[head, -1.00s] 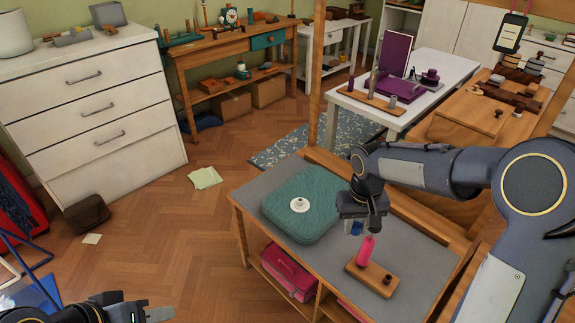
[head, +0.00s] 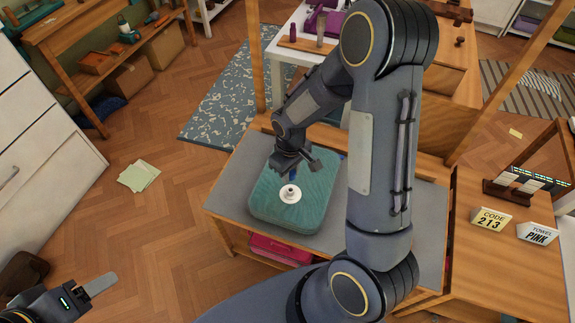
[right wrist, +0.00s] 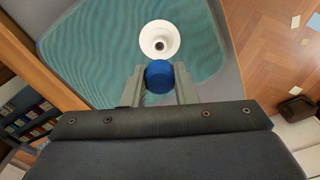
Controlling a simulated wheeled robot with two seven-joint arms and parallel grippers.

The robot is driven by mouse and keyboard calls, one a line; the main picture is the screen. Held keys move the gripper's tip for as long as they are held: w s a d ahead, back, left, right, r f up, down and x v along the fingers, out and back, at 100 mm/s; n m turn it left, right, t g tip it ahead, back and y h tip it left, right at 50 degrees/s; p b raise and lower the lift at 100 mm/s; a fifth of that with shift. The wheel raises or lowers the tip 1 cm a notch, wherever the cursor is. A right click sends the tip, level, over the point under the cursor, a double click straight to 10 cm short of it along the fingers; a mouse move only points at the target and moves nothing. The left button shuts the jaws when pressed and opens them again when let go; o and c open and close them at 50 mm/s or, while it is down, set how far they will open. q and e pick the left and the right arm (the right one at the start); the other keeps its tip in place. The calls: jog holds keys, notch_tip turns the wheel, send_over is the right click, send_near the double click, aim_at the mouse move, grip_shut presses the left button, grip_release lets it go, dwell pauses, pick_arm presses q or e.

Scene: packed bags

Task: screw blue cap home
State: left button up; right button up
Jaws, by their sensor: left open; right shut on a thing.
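A teal bag (head: 312,212) lies flat on a grey-topped bench, with a round white spout (head: 290,194) on its upper face. The spout's dark opening shows in the right wrist view (right wrist: 159,40). My right gripper (right wrist: 159,80) is shut on a blue cap (right wrist: 159,77), with a finger on each side. In that view the cap appears just below the spout, apart from it. In the head view my right gripper (head: 296,165) is above the bag, close to the spout; the cap is not clear there. My left gripper (head: 88,293) is open and empty at lower left, away from the bench.
The bench's grey top (head: 228,192) is bare left of the bag. My right arm hides much of its right side. A pink case (head: 275,247) is on the shelf below. Signs reading CODE 213 (head: 491,219) and TOWEL PINK (head: 537,232) stand on wood at right.

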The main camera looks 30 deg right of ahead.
jog(key=shift+s, duration=0.1)
jog(key=shift+f, duration=0.1)
jog(key=shift+f+b, duration=2.3)
jog(key=shift+f, duration=0.2)
jog(key=shift+f+b, duration=0.95)
jog(key=shift+b, duration=0.05)
jog(key=o, duration=1)
jog(key=shift+r, duration=0.1)
notch_tip(320, 180, up, 8)
jog(key=shift+f+p, duration=0.15)
jog(key=shift+p, duration=0.6)
